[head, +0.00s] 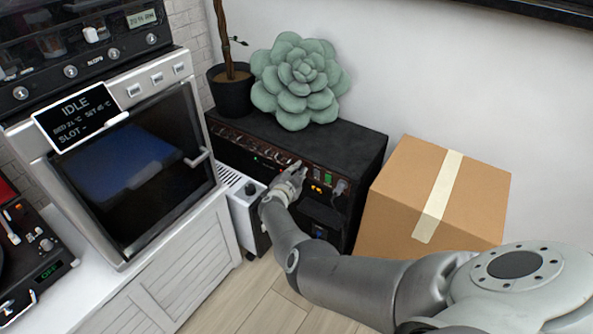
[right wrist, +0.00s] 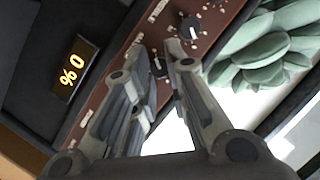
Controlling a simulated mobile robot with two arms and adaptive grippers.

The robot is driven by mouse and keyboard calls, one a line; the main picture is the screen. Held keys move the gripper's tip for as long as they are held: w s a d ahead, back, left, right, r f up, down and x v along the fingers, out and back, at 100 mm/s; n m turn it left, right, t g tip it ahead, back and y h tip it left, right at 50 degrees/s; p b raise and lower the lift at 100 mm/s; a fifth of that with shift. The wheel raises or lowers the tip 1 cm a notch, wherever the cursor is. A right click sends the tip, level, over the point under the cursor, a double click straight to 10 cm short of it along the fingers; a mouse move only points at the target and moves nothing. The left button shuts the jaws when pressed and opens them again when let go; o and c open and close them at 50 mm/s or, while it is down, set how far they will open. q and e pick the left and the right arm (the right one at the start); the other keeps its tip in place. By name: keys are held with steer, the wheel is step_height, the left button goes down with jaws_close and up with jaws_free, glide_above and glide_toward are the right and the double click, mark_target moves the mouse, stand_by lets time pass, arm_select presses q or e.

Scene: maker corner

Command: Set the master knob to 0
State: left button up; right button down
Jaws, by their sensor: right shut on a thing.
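The black amplifier (head: 340,150) stands against the wall with a brown control panel along its front. My right gripper (head: 296,168) reaches the right part of that panel. In the right wrist view its fingers (right wrist: 156,58) are closed around a small dark knob (right wrist: 158,66), which I take as the master knob; its label is not readable. The knob is partly hidden between the fingers. An orange display (right wrist: 75,68) beside the panel reads 0 %; in the head view it is a small glow. My left gripper is out of view.
Another knob (right wrist: 188,28) sits close to the fingers. A green succulent (head: 297,80) and a dark plant pot (head: 232,92) stand on the amplifier. A cardboard box (head: 400,195) stands to its right, a white heater-like unit (head: 246,215) to its left.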

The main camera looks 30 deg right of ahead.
steer(key=shift+w+a+r, duration=0.1)
steer(key=shift+w+a, duration=0.05)
steer(key=c, duration=1.7)
jaws_free()
steer(key=shift+o, duration=0.2)
